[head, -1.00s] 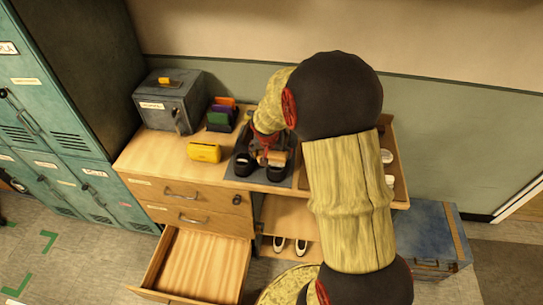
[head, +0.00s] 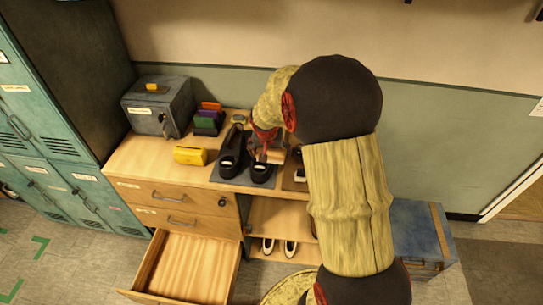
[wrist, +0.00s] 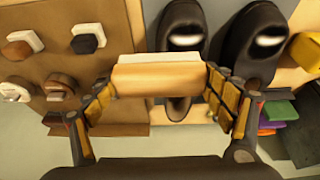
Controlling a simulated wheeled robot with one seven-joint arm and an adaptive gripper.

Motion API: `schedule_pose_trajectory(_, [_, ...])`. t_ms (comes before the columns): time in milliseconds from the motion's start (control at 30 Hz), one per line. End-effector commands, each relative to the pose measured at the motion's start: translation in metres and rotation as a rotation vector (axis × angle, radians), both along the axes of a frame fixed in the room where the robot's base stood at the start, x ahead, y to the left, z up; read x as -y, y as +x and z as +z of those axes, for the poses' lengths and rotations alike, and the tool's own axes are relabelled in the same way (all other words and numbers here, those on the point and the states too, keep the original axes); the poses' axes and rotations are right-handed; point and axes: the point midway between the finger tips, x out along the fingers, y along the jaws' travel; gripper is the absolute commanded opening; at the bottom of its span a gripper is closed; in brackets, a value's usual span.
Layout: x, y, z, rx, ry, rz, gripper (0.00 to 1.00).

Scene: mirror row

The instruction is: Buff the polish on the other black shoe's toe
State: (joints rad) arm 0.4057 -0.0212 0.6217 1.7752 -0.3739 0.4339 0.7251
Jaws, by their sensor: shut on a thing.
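My gripper (wrist: 160,98) is shut on a brush with a tan wooden block (wrist: 160,82), which also shows below the arm in the head view (head: 275,157). Two black shoes stand side by side on a grey mat. In the head view, the left shoe (head: 231,153) is clear of the gripper and the right shoe (head: 262,172) is partly hidden by it. The right-hand shoe (wrist: 250,50) is beside my finger. I cannot tell whether the brush touches a shoe.
A brown board (wrist: 60,60) with several brushes lies beside the shoes. An open drawer (head: 187,268) juts out below. White shoes (head: 268,247) sit on the shelf.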

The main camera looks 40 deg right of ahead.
Motion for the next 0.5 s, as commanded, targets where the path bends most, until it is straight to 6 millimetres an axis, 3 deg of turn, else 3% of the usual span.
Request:
schedule_pose_trajectory(100, [0.001, 0.004, 0.015, 0.004, -0.002, 0.002, 0.55])
schedule_pose_trajectory(500, [0.002, 0.012, 0.046, 0.003, -0.002, 0.006, 0.55])
